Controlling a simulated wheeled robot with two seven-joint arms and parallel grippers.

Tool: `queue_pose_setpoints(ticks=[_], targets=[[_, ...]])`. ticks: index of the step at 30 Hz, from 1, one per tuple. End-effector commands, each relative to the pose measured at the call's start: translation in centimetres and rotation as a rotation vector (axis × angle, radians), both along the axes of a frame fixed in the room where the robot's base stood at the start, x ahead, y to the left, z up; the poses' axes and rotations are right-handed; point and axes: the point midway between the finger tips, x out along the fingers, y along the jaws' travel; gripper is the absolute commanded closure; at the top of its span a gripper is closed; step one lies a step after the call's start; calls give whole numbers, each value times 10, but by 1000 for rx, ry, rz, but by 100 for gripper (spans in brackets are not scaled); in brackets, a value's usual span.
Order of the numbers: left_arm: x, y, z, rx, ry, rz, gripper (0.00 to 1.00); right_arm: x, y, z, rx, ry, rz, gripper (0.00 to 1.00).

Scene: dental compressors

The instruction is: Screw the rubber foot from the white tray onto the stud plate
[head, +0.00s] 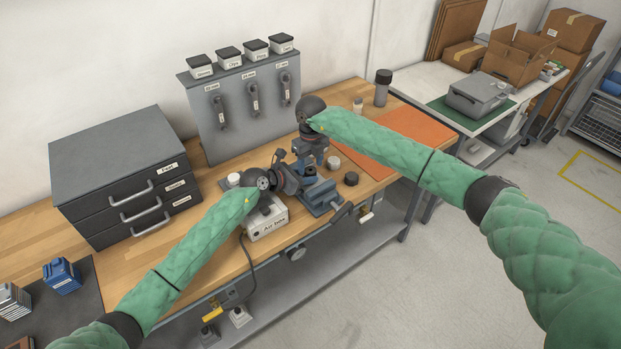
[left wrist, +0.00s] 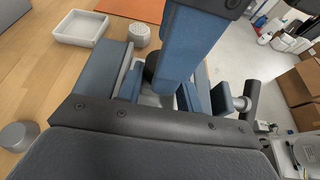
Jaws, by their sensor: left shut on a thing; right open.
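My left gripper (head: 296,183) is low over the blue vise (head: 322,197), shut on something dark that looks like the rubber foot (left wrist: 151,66). My fingertips and most of the foot are hidden in both views. The stud plate cannot be made out; the vise area is covered by the grippers. My right gripper (head: 312,160) is open and points down just behind my left one, close above the vise. The white tray (left wrist: 62,38) is in the left wrist view, beyond the vise at the upper left, and looks empty.
A knurled grey round piece (left wrist: 140,36) stands beside the tray. A dark knob (head: 351,178) sits right of the vise. A white box (head: 266,222) is at the bench's front edge. A drawer unit (head: 125,180) and a grey panel (head: 240,115) stand behind. The orange mat (head: 405,130) is clear.

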Motion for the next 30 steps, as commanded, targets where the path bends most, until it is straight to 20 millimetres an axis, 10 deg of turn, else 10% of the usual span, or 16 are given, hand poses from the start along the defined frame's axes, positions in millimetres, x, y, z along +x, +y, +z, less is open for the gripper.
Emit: queue_pose_setpoints(ticks=[15,22,30], targets=[[2,1,2,-1,-3,2,100,0,0,-22,0,0,-1,47],[2,1,2,-1,-3,2,100,0,0,-22,-1,-1,-1,92],[2,1,2,-1,-3,2,100,0,-1,-22,-2,0,-91,93]])
